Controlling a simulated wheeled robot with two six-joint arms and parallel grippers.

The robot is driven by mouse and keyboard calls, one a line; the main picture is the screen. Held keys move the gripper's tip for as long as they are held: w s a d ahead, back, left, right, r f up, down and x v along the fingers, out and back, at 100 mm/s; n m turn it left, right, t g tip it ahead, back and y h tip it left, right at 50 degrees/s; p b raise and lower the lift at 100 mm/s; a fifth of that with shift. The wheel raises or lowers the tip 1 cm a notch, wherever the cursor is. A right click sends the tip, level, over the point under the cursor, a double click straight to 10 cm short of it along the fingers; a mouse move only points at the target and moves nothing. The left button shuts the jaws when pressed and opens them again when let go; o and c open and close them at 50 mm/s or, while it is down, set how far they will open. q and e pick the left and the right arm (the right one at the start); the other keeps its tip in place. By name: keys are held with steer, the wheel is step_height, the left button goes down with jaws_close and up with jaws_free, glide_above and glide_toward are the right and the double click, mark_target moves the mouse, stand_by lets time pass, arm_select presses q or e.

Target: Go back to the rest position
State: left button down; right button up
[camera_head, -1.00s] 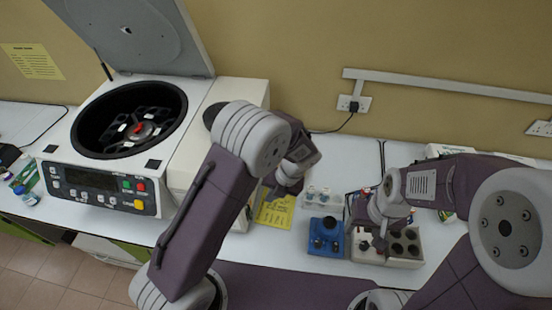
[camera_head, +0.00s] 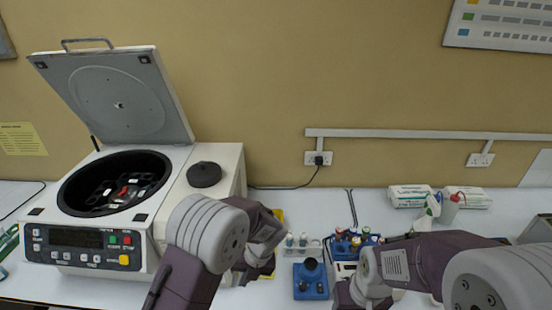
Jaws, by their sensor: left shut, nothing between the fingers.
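My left gripper (camera_head: 241,274) is at the end of the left arm, over the bench just right of the centrifuge (camera_head: 165,230). It is shut and empty, and partly hidden behind its own arm. My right gripper (camera_head: 346,297) is low in the picture, right of the blue holder (camera_head: 311,283). My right arm covers much of it, so its fingers do not show clearly. The centrifuge lid (camera_head: 118,95) stands open, with a dark rotor (camera_head: 120,190) with a red centre inside the bowl.
A blue rack of small bottles (camera_head: 354,243) and a clear rack of vials (camera_head: 302,247) stand behind the blue holder. Glove boxes (camera_head: 409,196) and wash bottles (camera_head: 449,208) stand at the back right.

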arm_select(q)
steer(key=s+a+f+n+h+b, duration=0.2)
steer(key=s+a+n+b, duration=0.2)
steer(key=a+n+b, duration=0.55)
steer(key=s+f+n+h+b, duration=0.1)
steer(key=s+n, duration=0.3)
steer(key=n, duration=0.9)
steer(key=s+d+f+n+h+b, duration=0.1)
steer(key=s+f+n, duration=0.2)
steer(key=n, duration=1)
steer(key=shift+s+f+t, duration=0.15)
steer(key=shift+s+t, duration=0.25)
steer(key=shift+s, duration=0.05)
steer(key=shift+n, duration=0.25)
